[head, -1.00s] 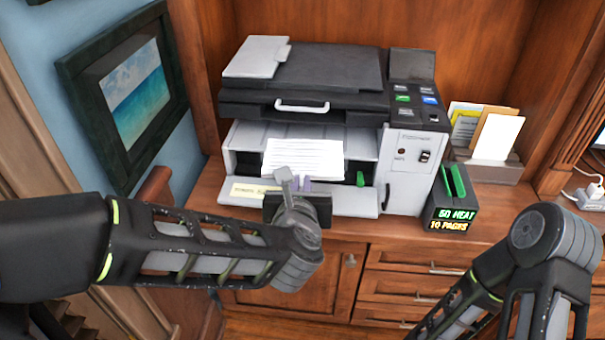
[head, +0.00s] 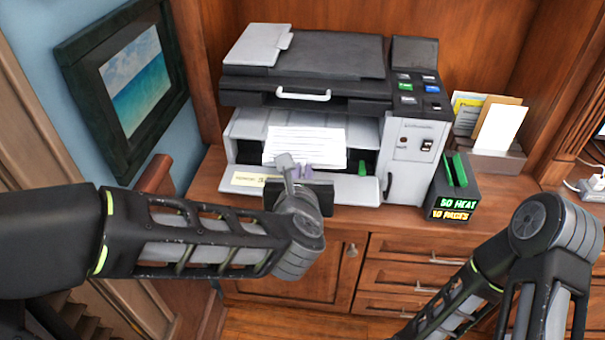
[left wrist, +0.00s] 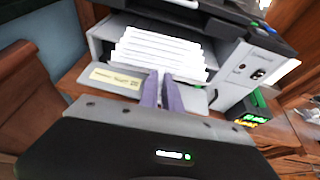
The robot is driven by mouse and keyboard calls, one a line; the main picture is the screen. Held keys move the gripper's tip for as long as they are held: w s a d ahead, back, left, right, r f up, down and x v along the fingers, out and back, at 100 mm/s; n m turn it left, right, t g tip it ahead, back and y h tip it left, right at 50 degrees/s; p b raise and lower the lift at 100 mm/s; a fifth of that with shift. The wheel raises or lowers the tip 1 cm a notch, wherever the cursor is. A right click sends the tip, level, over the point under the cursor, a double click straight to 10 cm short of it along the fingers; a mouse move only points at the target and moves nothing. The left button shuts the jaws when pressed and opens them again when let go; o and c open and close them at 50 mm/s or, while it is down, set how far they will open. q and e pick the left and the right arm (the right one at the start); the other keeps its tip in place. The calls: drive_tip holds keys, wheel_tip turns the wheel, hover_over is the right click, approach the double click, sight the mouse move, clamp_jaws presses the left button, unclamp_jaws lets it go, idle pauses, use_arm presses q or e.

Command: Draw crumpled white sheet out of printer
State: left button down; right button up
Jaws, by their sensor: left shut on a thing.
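The white sheet (head: 304,143), with dark printed lines, lies in the printer's front opening, its near edge over the lowered front flap (head: 345,188). It looks wavy in the left wrist view (left wrist: 160,48). The grey and black printer (head: 408,160) stands on the wooden cabinet top. My left gripper (head: 304,172) is at the sheet's near edge, shut on the sheet; its purple fingers (left wrist: 160,82) meet that edge in the wrist view. The wrist hides part of the flap. My right arm shows at the lower right, but its gripper is out of view.
A black box with green lettering (head: 452,203) stands close to the printer's right side. Behind it is a holder with papers (head: 497,150). A framed seascape (head: 135,85) hangs at left. Bookcase walls enclose the printer; drawers (head: 405,275) are below.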

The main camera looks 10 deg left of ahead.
use_arm(q)
drive_tip(key=s+r+p, duration=0.3)
drive_tip(key=r+p, duration=0.2)
drive_tip(key=r, duration=0.2)
idle(0.6)
